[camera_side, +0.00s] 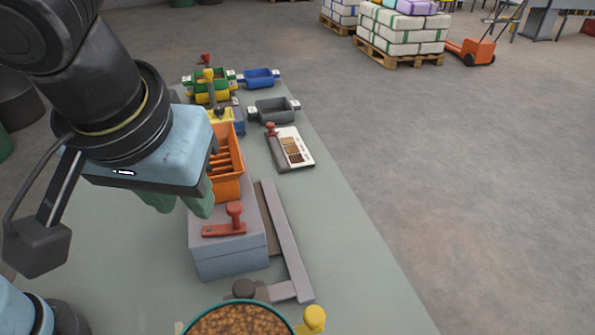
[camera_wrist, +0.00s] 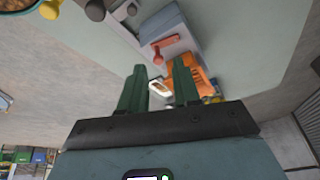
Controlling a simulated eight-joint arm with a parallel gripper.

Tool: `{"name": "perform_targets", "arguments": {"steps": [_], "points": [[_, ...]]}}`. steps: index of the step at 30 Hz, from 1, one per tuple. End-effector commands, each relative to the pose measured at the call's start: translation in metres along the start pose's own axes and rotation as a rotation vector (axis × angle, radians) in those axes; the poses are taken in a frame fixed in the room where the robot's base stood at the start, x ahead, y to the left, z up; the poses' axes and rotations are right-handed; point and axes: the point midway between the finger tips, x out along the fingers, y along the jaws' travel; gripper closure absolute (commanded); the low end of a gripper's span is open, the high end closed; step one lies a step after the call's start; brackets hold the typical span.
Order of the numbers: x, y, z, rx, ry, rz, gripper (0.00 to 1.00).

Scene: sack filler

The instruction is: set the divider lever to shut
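A red lever (camera_side: 234,215) with an upright knob sits on top of a grey box (camera_side: 230,258), in front of an orange divided chute (camera_side: 228,176). No readable label shows that it is the divider lever, and its shut side cannot be told. It also shows in the wrist view (camera_wrist: 165,47), beyond the fingertips. My gripper (camera_side: 178,205) hangs left of the lever and apart from it. In the wrist view its two green fingers (camera_wrist: 160,66) stand apart with nothing held between them.
A pan of brown grains (camera_side: 240,322) stands at the near edge, with a yellow knob (camera_side: 314,318) beside it. A sample card (camera_side: 293,148) lies right of the chute. The bench's right side is clear.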

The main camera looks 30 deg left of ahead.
Motion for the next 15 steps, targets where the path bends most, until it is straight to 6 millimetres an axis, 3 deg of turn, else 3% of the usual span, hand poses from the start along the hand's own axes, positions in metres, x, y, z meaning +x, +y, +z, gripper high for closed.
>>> {"name": "perform_targets", "arguments": {"steps": [1, 3, 15], "points": [[0.001, 0.001, -0.004, 0.048, -0.014, -0.006, 0.60], [0.001, 0.002, -0.011, 0.151, -0.040, -0.012, 0.50], [0.008, 0.008, -0.054, 0.847, -0.209, 0.068, 0.50]]}}
